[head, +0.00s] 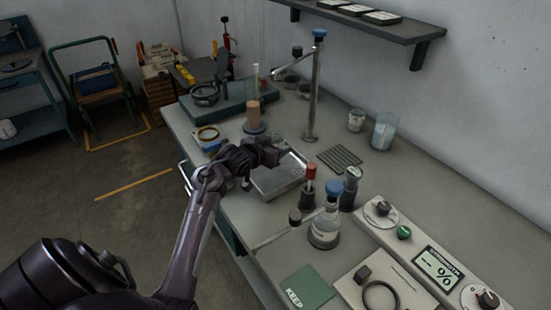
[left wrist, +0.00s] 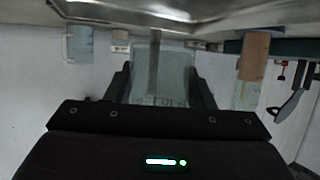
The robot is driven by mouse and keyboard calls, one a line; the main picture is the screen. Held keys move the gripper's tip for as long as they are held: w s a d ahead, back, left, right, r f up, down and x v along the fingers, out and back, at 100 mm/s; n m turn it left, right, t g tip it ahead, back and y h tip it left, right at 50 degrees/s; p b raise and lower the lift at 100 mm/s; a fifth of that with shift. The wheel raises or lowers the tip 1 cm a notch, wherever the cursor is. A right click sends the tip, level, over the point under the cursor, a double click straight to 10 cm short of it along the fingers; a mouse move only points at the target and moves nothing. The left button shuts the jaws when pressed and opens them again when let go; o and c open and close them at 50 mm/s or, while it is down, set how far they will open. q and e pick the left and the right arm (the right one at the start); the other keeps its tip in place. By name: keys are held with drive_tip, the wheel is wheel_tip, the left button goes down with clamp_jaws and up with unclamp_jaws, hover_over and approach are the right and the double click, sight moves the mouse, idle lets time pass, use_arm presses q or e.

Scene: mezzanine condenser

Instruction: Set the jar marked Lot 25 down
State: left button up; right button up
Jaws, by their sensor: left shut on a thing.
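My left gripper (head: 268,156) is low over the bench, at the far left edge of a shallow metal pan (head: 280,180). In the left wrist view the left gripper (left wrist: 160,88) is shut on a clear glass jar (left wrist: 158,72), with one dark finger on each side. The jar's mark is not readable, so I cannot tell its lot. In the head view the jar is mostly hidden by the gripper. The pan's metal edge (left wrist: 160,12) is close to the jar in the left wrist view; I cannot tell if they touch. My right gripper is not in view.
A tall metal post (head: 313,95) and a ribbed dark mat (head: 339,158) stand beyond the gripper. A brown cylinder (head: 253,112) is behind it. A blue-stoppered flask (head: 325,230) and a red-topped bottle (head: 309,188) stand nearer. Two glass beakers stand by the wall.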

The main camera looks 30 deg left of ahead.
use_arm(q)
drive_tip(key=shift+f+p, duration=0.6)
drive_tip(key=shift+f, duration=1.75)
drive_tip(key=shift+f, duration=0.1)
drive_tip(key=shift+f, duration=0.15)
drive_tip(key=o, duration=1.1)
